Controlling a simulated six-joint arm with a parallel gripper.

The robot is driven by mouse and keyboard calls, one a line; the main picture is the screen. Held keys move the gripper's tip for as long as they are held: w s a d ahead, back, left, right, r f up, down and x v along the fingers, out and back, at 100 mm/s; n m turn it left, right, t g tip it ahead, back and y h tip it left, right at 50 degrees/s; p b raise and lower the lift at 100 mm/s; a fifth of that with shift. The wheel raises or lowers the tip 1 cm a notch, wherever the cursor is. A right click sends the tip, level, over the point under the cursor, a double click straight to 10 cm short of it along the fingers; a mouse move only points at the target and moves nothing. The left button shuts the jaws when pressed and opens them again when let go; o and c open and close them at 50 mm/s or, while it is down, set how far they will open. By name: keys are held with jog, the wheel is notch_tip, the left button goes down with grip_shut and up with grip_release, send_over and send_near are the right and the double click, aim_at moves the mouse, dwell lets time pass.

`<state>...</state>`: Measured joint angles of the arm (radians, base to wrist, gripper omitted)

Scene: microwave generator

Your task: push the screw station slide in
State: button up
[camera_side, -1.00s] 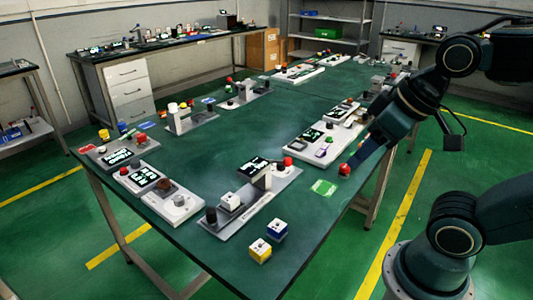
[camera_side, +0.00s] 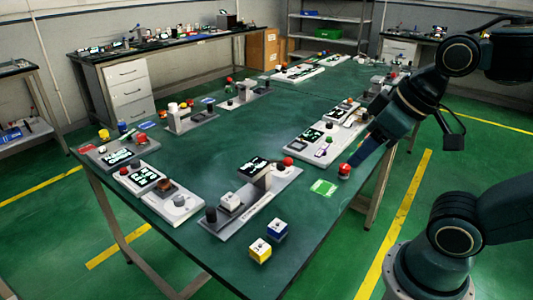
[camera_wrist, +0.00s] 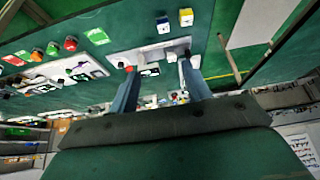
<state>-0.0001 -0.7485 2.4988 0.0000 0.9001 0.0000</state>
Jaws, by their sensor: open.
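The near station is a grey base plate (camera_side: 228,229) on the green table. It carries a pale block (camera_side: 230,202), a black knob (camera_side: 211,215), a raised black display (camera_side: 253,165) and a red button (camera_side: 288,162). I cannot tell for sure which part is the screw station slide. My gripper (camera_side: 362,160) is open and empty near the table's right edge, beside a red-topped button (camera_side: 344,171) and apart from the near station. In the wrist view, my two fingers (camera_wrist: 157,68) stand apart, with the near station's plate (camera_wrist: 165,50) showing between and beyond them.
A blue-sided cube (camera_side: 277,229) and a yellow-sided cube (camera_side: 260,251) stand right of the near station. A green pad (camera_side: 324,187) lies near the right edge. Other stations line the left side (camera_side: 160,188) and right side (camera_side: 318,140). The table's middle is clear.

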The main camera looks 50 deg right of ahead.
jog(key=w+a+r+g, duration=0.1)
jog(key=w+r, duration=0.1)
jog(key=w, duration=0.7)
jog(key=n+g, duration=0.3)
jog(key=g, duration=0.2)
send_over(210, 209)
notch_tip(210, 209, down, 16)
jog(key=shift+f, duration=0.25)
jog(key=shift+f, duration=0.15)
notch_tip(210, 209, down, 14)
jog(key=shift+s+r, duration=0.1)
jog(key=shift+r, duration=0.15)
grip_shut()
